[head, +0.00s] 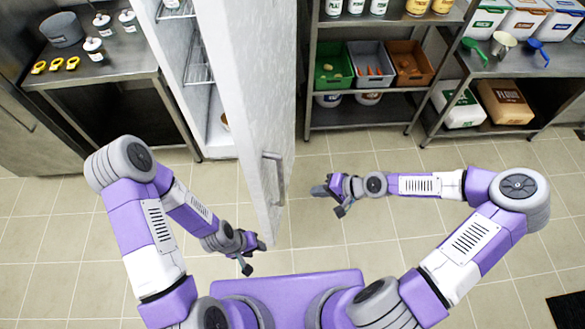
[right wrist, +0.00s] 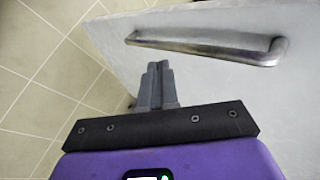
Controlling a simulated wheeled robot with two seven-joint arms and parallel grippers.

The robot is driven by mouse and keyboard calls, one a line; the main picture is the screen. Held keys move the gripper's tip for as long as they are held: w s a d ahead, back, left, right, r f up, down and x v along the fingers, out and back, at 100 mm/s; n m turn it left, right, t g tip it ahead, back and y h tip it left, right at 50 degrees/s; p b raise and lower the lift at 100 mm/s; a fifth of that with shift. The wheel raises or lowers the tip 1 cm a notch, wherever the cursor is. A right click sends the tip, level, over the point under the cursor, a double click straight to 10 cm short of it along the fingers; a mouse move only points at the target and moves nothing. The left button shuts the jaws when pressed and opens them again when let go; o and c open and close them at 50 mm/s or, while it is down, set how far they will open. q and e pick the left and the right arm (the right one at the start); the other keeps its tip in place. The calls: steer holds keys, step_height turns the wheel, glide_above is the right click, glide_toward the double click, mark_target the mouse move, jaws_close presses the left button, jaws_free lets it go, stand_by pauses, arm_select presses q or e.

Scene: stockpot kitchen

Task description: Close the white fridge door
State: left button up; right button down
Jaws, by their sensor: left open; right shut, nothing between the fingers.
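The white fridge door (head: 245,80) stands wide open in the head view, its free edge pointing toward me. Its metal bar handle (head: 272,178) is on the right face. The open fridge interior (head: 200,95) shows left of the door. My right gripper (head: 322,191) is shut and empty, to the right of the door's handle side and apart from it in the head view. In the right wrist view its closed fingers (right wrist: 157,72) point toward the door face (right wrist: 225,75), just below the handle (right wrist: 205,47) in the picture. My left gripper (head: 256,257) is open, near the door's lower free end, on its left side.
A steel counter (head: 110,68) with a pot and jars stands left of the fridge. A shelf rack (head: 370,103) with coloured bins stands behind right, beside another shelf (head: 510,68) with sacks. The tiled floor (head: 400,235) is clear right of the door.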

arm_select(q)
steer(key=shift+f+b, duration=0.85)
steer(key=shift+b, duration=0.4)
arm_select(e)
steer(key=w+a+f, duration=0.4)
steer(key=w+a, duration=0.2)
steer(key=a, duration=0.1)
steer(key=shift+w+a+t, duration=0.3)
steer(key=shift+a, duration=0.1)
arm_select(q)
steer(key=shift+f, duration=0.1)
arm_select(e)
steer(key=shift+a, duration=0.1)
